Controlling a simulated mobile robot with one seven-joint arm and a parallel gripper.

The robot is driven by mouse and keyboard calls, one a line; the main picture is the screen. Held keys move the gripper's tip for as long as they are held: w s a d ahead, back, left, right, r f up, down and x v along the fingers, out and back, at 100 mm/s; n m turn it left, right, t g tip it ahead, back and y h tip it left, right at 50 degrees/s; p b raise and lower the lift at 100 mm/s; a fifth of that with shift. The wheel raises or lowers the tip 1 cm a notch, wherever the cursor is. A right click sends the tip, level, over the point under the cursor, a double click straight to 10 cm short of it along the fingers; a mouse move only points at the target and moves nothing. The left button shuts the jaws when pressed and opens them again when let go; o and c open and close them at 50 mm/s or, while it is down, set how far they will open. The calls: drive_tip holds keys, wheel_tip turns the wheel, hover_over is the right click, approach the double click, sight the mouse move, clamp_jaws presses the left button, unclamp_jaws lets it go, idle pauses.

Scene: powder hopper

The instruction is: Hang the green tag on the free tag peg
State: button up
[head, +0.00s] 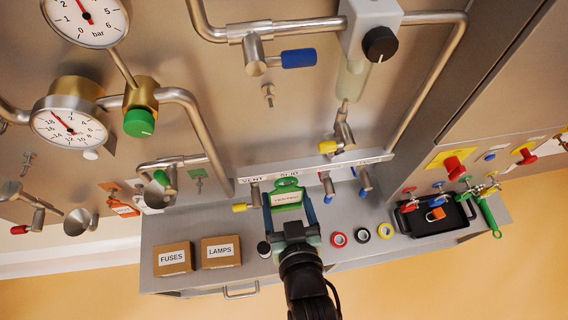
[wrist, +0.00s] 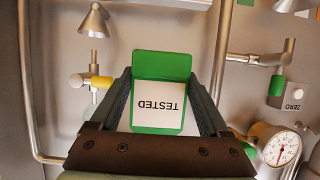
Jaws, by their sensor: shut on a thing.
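A green tag (head: 288,184) with a white label reading TESTED is held between the two fingers of my gripper (head: 288,204). In the wrist view the tag (wrist: 161,66) stands between the fingers (wrist: 162,88), its text upside down. The gripper is shut on its sides. In the head view the tag is in front of the lower pipe rail, and its top overlaps the label strip. A small bare metal peg-like fitting (head: 268,93) sticks out of the panel above the tag, apart from it. I cannot tell for certain whether it is the free tag peg.
A green tag-like plate (head: 197,179) and an orange tag (head: 122,207) are on the panel at left. Pipes and valves with a yellow handle (head: 328,147) and a blue handle (head: 298,58) stick out. Boxes (head: 221,252), tape rings and a black tray (head: 408,222) occupy the shelf below.

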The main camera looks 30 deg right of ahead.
drive_tip(key=shift+r+p, duration=0.4)
drive_tip(key=shift+r, duration=0.05)
drive_tip(key=shift+r, duration=0.2)
drive_tip(key=shift+s, duration=0.1)
drive_tip(key=s+a+p, duration=0.1)
drive_tip(key=s+a, duration=0.1)
drive_tip(key=s, duration=0.5)
drive_tip(key=shift+p, duration=0.35)
idle(1.4)
